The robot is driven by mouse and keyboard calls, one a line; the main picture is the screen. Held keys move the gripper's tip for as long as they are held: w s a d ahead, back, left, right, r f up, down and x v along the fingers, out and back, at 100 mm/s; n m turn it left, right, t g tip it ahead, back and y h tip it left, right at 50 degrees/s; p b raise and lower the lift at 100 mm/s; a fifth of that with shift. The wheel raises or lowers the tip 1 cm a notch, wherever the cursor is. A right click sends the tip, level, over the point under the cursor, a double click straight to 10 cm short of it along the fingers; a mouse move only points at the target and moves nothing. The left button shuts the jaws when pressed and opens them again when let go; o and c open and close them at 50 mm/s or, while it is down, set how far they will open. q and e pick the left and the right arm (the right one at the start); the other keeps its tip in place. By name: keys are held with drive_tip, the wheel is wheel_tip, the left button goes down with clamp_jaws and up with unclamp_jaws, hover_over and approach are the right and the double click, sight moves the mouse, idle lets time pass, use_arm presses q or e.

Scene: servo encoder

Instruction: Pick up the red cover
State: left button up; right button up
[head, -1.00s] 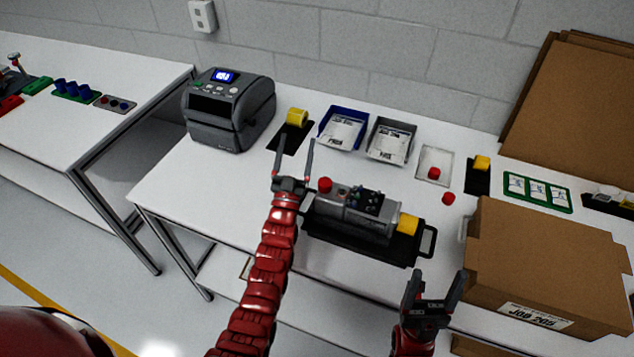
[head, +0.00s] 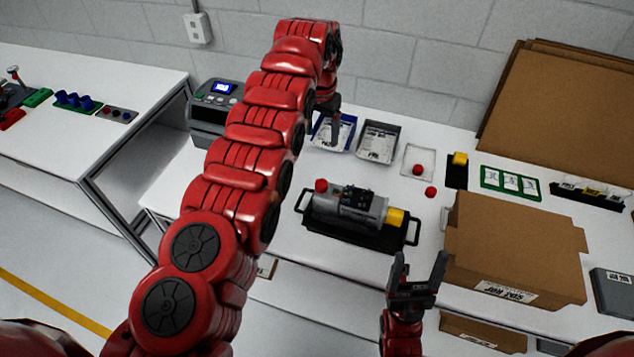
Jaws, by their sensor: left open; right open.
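Several small red pieces are in the head view, and I cannot tell which is the red cover. One red cap (head: 321,185) is on the left end of the grey servo unit (head: 350,207). One red cap (head: 417,169) sits on a white square, and another red cap (head: 431,192) lies loose on the table. My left gripper (head: 327,138) is open and empty, pointing down near the blue tray (head: 346,134), above and behind the servo unit. My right gripper (head: 419,262) is open and empty, in front of the table and left of the cardboard box.
The servo unit rests on a black handled tray (head: 368,240). A cardboard box (head: 510,250) stands at the right. A grey tray (head: 377,142) is beside the blue one. My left arm partly hides the printer (head: 208,110). The white table is clear between the servo unit and the trays.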

use_arm(q)
drive_tip(key=s+r+g, duration=0.1)
drive_tip(key=s+r, duration=0.1)
drive_tip(key=s, duration=0.1)
drive_tip(key=b, duration=0.8)
hover_over(321, 183)
wheel_tip(321, 183, down, 8)
drive_tip(key=shift+a+f, duration=0.2)
drive_tip(key=shift+f, duration=1)
drive_tip(key=shift+f+p, duration=0.85)
drive_tip(key=shift+p, duration=0.05)
drive_tip(key=shift+s+d+f+p, duration=0.1)
drive_tip(key=shift+d+f+p, duration=0.1)
drive_tip(key=shift+f+p, duration=0.8)
drive_tip(key=shift+f, duration=1.6)
drive_tip(key=shift+c, duration=0.2)
clamp_jaws()
